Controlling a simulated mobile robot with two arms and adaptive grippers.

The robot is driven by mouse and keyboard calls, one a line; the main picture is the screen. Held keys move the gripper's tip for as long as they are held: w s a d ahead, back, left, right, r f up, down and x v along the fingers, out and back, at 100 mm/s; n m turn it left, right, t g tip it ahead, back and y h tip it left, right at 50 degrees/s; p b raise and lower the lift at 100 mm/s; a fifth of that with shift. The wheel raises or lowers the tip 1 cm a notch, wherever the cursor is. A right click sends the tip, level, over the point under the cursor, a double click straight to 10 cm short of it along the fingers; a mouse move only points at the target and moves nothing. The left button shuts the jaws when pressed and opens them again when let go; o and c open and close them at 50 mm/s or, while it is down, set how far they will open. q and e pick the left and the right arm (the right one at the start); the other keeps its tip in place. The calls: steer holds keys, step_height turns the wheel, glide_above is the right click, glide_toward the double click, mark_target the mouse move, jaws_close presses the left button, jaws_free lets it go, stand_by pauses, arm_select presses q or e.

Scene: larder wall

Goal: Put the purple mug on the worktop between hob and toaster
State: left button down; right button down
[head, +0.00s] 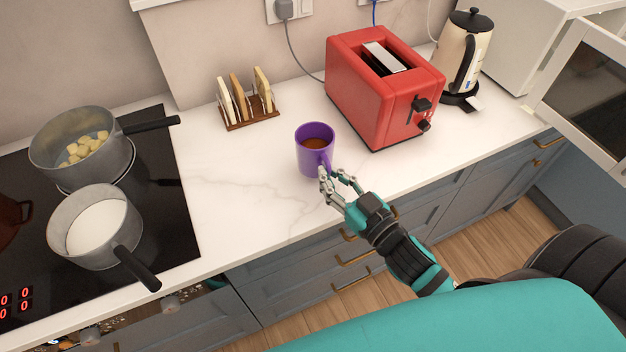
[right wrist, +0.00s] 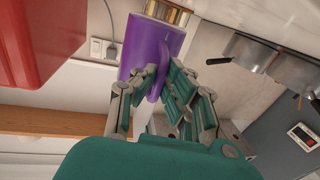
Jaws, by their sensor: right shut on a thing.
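The purple mug (head: 312,158) is upright with brown drink in it, over the worktop (head: 235,175) between the black hob (head: 172,205) and the red toaster (head: 352,95). My right gripper (head: 326,181) is shut on the mug's handle, on its near side. In the right wrist view the mug (right wrist: 152,47) also shows, with the right gripper's fingers (right wrist: 160,88) around the handle. Whether the mug's base touches the worktop I cannot tell. My left gripper is out of view.
A toast rack (head: 252,115) with bread stands behind the mug. A pot of potato pieces (head: 68,170) and a pan of white liquid (head: 120,235) are on the hob. A kettle (head: 461,55) stands right of the toaster. The worktop left of the mug is clear.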

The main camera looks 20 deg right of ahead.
steer(key=w+a, duration=0.2)
steer(key=a, duration=0.1)
steer(key=shift+f+p, duration=0.3)
steer(key=shift+f, duration=1.5)
steer(key=shift+f, duration=0.1)
steer(key=c, duration=1.5)
jaws_free()
steer(key=shift+s, duration=0.1)
steer(key=b+v, duration=0.3)
steer(key=v, duration=0.9)
steer(key=shift+d, duration=0.1)
